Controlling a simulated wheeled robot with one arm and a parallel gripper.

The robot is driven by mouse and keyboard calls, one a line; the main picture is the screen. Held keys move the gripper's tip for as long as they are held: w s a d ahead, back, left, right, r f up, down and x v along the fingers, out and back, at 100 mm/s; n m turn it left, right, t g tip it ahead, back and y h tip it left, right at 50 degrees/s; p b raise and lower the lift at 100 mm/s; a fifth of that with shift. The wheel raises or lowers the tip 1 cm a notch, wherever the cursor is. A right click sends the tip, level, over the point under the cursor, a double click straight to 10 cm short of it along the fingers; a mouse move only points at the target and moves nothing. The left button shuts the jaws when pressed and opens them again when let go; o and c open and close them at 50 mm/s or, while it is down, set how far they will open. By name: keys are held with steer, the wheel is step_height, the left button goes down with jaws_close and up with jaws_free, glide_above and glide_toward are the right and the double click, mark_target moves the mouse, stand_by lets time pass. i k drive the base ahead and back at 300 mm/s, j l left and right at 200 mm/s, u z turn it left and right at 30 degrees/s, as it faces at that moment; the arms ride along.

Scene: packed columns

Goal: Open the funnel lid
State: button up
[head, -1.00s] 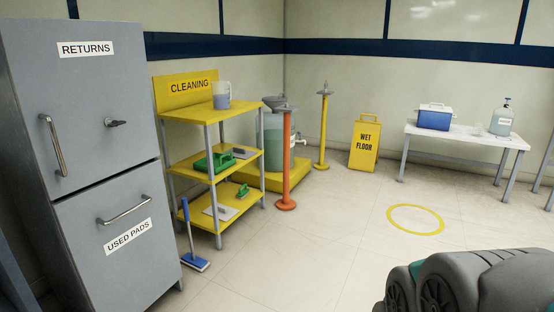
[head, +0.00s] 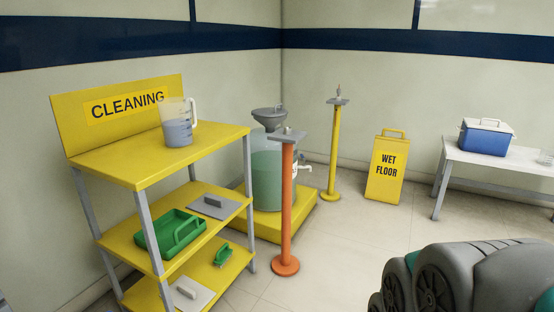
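The funnel (head: 269,117) sits on top of a large translucent tank (head: 266,175) of greenish liquid, with a tap on its right side. The tank stands on a yellow platform (head: 303,219) in the back corner. The funnel looks grey and has a flat top; I cannot tell from here how its lid sits. An orange post (head: 287,205) with a grey top stands in front and hides part of the tank. A dark grey, rounded part of my arm shows at the lower right. My gripper is not in view.
A yellow cleaning shelf (head: 160,170) with a measuring jug (head: 178,124) stands at left. A yellow post (head: 334,150) and a wet floor sign (head: 387,170) stand right of the tank. A table with a blue cooler (head: 486,138) is at right. Floor before the sign is clear.

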mark_target(263, 112)
steer(key=i, duration=1.15)
steer(key=i+j+z, duration=0.15)
steer(key=i, duration=1)
